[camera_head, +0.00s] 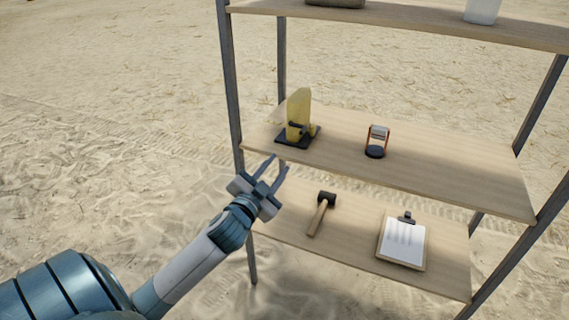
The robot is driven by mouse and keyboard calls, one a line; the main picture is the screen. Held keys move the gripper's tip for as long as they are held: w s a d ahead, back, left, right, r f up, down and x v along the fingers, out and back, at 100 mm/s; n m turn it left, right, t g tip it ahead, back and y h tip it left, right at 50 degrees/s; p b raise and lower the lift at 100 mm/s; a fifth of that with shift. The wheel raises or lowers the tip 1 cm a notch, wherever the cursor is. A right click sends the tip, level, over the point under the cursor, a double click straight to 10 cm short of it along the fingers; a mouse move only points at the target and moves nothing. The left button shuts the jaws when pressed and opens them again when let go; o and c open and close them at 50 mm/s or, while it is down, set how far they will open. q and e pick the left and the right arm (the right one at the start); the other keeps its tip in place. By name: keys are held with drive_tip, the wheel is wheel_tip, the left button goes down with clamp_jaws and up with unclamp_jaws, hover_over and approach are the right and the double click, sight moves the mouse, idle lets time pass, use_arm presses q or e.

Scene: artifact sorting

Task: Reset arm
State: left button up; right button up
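My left arm reaches in from the lower left. My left gripper (270,172) is open, its two fingers apart with nothing between them. It is in front of the left end of the shelf unit, near the front edge of the middle shelf (440,165). A yellow upright artifact (299,108) on a dark square base stands on that shelf just beyond the fingertips, apart from them in the picture. My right gripper is not in view.
The middle shelf also holds a small orange-framed object (377,141). The lower shelf (345,228) holds a hammer (321,214) and a clipboard (403,241). A grey post (230,85) stands close to my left gripper. Sandy ground (110,120) on the left is clear.

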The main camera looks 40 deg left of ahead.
use_arm(q)
drive_tip(key=s+f+n+g, duration=0.1)
drive_tip(key=s+f+g, duration=0.15)
drive_tip(key=f, duration=1.35)
drive_tip(key=s+f+g, duration=0.1)
drive_tip(key=f+g, duration=0.3)
drive_tip(key=f, duration=1.2)
drive_tip(key=s+d+f+g+h, duration=0.1)
drive_tip(key=s+f, duration=0.3)
drive_tip(key=f, duration=0.3)
drive_tip(key=s+d+f+g+h, duration=0.1)
drive_tip(key=s+d+f, duration=0.15)
drive_tip(key=f, duration=0.45)
drive_tip(key=s+d+f+g, duration=0.2)
drive_tip(key=s+d+f, duration=0.1)
drive_tip(key=s+f, duration=0.6)
drive_tip(key=s+d+f+g, duration=0.2)
drive_tip(key=s+d+f, duration=0.1)
drive_tip(key=s+f, duration=0.6)
drive_tip(key=s+d+f+g+h, duration=0.1)
drive_tip(key=s+d+f, duration=0.3)
drive_tip(key=s, duration=0.8)
drive_tip(key=s+d+f+n+g+h, duration=0.1)
drive_tip(key=s+d+f+g, duration=0.2)
drive_tip(key=s, duration=0.9)
drive_tip(key=shift+d+f, duration=0.85)
drive_tip(key=shift+d, duration=0.2)
